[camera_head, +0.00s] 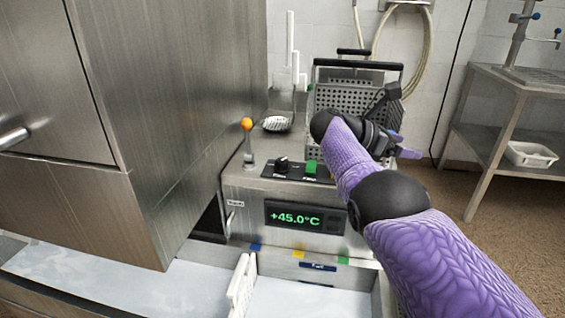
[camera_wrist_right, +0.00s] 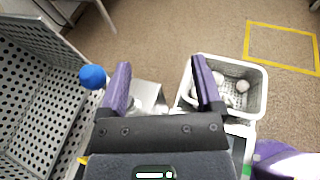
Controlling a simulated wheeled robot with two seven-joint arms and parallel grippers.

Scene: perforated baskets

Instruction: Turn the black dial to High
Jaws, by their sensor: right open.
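The black dial (camera_head: 281,165) sits upright on a panel on top of the steel machine, left of a green switch (camera_head: 311,167). Its pointer position and the High mark are too small to read. My right gripper (camera_head: 405,147) is to the right of the dial and well apart from it, beside the perforated baskets. In the right wrist view my right gripper (camera_wrist_right: 162,85) has its two purple fingers spread, with nothing held between them. The dial does not show there. My left gripper is not in view.
Perforated baskets (camera_head: 328,95) stand behind the panel, and one fills the left of the wrist view (camera_wrist_right: 35,100). An orange-topped lever (camera_head: 247,125) rises left of the dial. A green display (camera_head: 297,217) reads +45.0°C. A light bin (camera_wrist_right: 254,100) holds white items.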

